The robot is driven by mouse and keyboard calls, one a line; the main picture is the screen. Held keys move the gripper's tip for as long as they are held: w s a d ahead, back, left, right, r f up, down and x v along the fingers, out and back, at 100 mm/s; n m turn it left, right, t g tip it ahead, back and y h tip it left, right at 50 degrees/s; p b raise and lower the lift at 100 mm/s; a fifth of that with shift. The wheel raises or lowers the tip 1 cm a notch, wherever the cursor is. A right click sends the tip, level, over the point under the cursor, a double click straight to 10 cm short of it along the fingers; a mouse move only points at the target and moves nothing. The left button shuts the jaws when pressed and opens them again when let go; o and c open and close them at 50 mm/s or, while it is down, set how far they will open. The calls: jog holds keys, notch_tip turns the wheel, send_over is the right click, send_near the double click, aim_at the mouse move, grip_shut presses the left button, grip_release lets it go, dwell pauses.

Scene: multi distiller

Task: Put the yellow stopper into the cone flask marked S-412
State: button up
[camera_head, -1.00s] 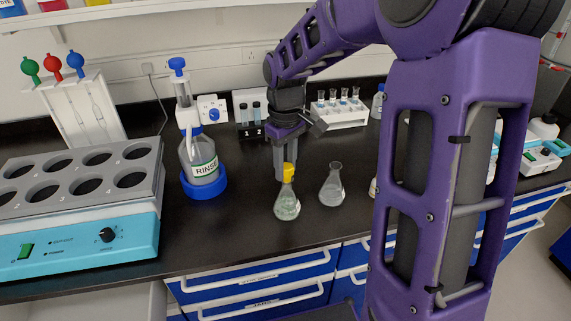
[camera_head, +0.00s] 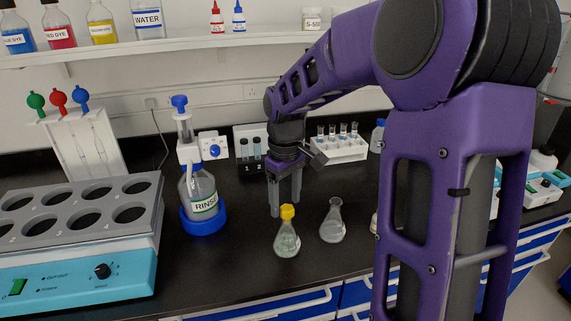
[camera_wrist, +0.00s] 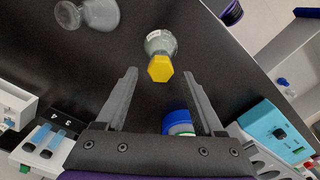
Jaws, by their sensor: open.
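The yellow stopper (camera_head: 287,211) sits in the mouth of a cone flask (camera_head: 287,241) standing upright on the black bench. In the wrist view the stopper (camera_wrist: 160,68) is just beyond the fingertips, with its flask (camera_wrist: 161,42) behind it; the small label there is unreadable. My gripper (camera_head: 286,210) points down, its fingers open and empty, close behind the stopper in the head view. The open fingers also show in the wrist view (camera_wrist: 161,76). A second cone flask (camera_head: 333,222), without a stopper, stands just to the right. I cannot read S-412 on either flask.
A rinse bottle (camera_head: 202,195) in a blue base stands left of the flasks, beside a blue heating block (camera_head: 90,275). A small vial holder (camera_head: 250,150) and a white tube rack (camera_head: 342,150) stand behind. Bare bench lies in front.

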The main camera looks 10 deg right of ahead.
notch_tip(320, 180, up, 16)
jog(key=p, duration=0.2)
dwell(0.4)
